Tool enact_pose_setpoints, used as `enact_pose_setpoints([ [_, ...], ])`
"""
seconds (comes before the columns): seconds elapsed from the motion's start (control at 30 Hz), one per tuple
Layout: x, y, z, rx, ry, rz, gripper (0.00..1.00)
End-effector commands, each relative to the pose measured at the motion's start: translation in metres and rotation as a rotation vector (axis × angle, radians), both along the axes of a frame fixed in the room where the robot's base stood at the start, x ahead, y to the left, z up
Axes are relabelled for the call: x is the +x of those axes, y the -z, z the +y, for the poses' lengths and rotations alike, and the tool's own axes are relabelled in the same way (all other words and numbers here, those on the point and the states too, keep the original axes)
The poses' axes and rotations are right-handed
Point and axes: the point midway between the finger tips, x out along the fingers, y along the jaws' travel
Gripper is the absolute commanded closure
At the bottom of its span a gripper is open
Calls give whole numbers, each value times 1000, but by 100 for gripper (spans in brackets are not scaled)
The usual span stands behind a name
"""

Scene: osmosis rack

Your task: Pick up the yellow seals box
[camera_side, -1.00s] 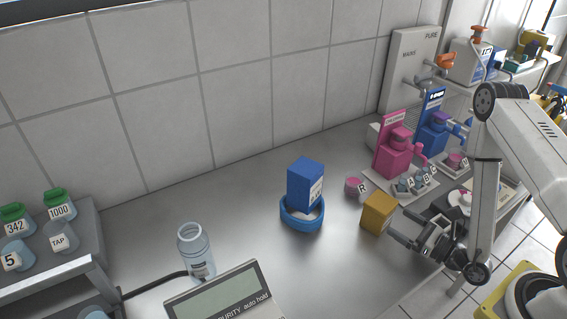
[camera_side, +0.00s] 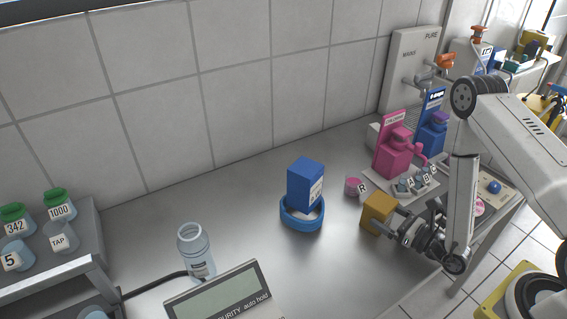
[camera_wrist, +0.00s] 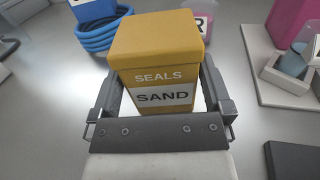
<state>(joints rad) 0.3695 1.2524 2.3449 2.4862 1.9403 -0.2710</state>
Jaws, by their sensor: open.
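The yellow seals box (camera_side: 378,213) stands upright on the steel bench. In the wrist view the box (camera_wrist: 157,55) shows the words SEALS and SAND on its near face. My gripper (camera_side: 388,228) is open at the box's near right side in the side view. In the wrist view my gripper (camera_wrist: 158,98) has one finger on each side of the box's lower part. Contact between fingers and box cannot be told. The lower far part of the box is hidden.
A blue box (camera_side: 305,186) stands in a coiled blue ring (camera_side: 302,222) left of the yellow box. A small pink jar labelled R (camera_side: 353,186) is just behind it. A pink dispenser (camera_side: 396,155) stands on a tray behind right. The bench front left of the box is clear.

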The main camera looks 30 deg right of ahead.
Motion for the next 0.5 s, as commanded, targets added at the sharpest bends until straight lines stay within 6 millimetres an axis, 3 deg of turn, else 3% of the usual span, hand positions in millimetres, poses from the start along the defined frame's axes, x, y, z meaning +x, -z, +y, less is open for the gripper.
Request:
enact_pose_setpoints([
  [0.2,20,0,5,-2,-2,-1,0],
  [0.5,24,0,6,-1,0,-1,0],
])
